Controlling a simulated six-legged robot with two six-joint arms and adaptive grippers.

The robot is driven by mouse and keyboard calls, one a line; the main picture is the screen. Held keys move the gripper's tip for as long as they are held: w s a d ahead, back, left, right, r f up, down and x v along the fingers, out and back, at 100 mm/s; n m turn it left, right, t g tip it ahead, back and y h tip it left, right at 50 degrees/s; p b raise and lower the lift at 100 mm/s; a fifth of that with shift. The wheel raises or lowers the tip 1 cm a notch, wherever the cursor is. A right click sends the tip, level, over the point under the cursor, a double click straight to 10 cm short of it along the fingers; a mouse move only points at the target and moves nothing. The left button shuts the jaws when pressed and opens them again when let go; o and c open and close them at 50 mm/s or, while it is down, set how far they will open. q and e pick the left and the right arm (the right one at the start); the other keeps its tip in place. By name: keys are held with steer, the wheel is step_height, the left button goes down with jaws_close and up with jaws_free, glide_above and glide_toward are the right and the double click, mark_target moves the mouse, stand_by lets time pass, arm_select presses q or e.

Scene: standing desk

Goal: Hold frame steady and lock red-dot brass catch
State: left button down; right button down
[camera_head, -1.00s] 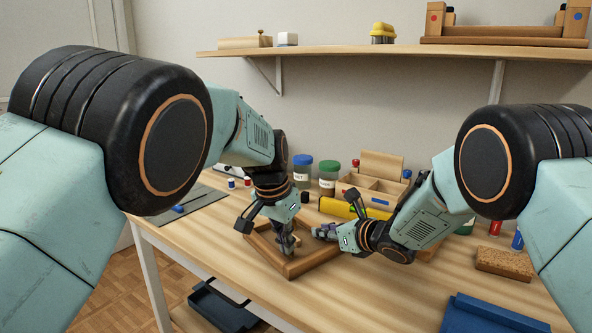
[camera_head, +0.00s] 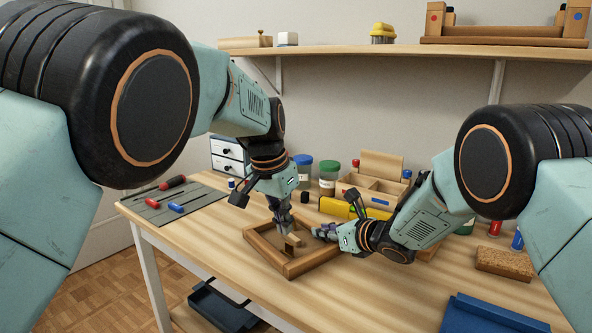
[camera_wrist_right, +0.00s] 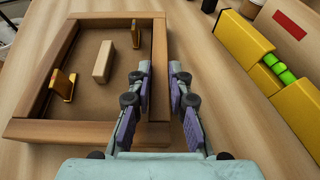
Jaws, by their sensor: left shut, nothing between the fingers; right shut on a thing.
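A wooden frame (camera_head: 288,269) lies flat on the desk. In the right wrist view the frame (camera_wrist_right: 80,132) shows a wooden block (camera_wrist_right: 104,62) on its inner panel, a brass catch (camera_wrist_right: 62,84) near the left side and another brass catch (camera_wrist_right: 136,33) near the far side. My left gripper (camera_head: 286,232) is shut and empty, above the frame close to the block (camera_head: 293,241).
A yellow tool (camera_head: 338,208) and a wooden organiser (camera_head: 368,186) stand behind the frame. Lidded jars (camera_head: 328,176) are further back. A grey mat (camera_head: 160,206) with screwdrivers lies at left. A cork block (camera_head: 505,262) and blue tray (camera_head: 495,314) are at right. The front desk is clear.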

steer(key=shift+s+f, duration=0.15)
steer(key=shift+f, duration=0.2)
steer(key=c, duration=1.2)
jaws_free()
steer(key=shift+o, duration=0.2)
steer(key=shift+r, duration=0.15)
